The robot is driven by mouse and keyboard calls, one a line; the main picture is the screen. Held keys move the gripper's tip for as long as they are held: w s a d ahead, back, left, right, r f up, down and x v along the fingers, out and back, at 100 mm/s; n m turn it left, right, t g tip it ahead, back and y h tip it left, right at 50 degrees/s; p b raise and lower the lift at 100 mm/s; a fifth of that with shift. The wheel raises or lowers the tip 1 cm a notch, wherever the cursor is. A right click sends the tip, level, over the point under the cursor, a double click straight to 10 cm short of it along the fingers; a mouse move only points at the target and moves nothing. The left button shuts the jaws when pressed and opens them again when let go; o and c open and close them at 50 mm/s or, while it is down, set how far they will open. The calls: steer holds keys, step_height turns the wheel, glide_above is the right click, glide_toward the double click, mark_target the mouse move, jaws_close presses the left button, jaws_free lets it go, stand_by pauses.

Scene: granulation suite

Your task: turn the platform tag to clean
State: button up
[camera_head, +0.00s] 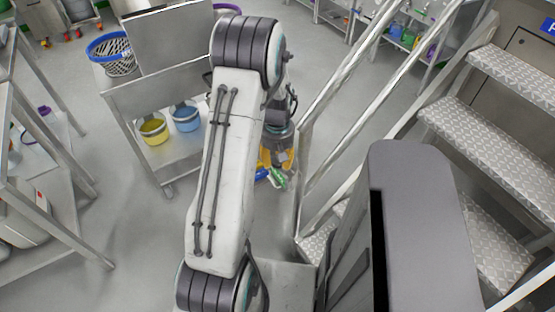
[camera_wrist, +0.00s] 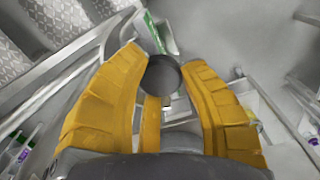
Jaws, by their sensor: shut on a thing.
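My gripper (camera_head: 268,163) hangs low beside the platform stair's railing in the head view. In the wrist view its yellow fingers (camera_wrist: 164,70) are closed around a dark round knob (camera_wrist: 163,76). A narrow green and white plate, which looks like the platform tag (camera_wrist: 155,33), extends beyond the knob. A bit of green and white also shows just below the fingers in the head view (camera_head: 278,180). The tag's lettering is too small to read, and the fingers hide part of it.
The metal stair with tread-plate steps (camera_head: 487,131) and slanted rails (camera_head: 352,105) stands right. A steel cart (camera_head: 118,97) holding a yellow bucket (camera_head: 153,132) and a blue bucket (camera_head: 186,119) stands left. A steel rack (camera_head: 40,142) is further left. Grey floor lies between.

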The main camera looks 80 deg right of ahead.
steer(key=o, duration=1.2)
step_height(320, 180, up, 12)
stand_by(0.9)
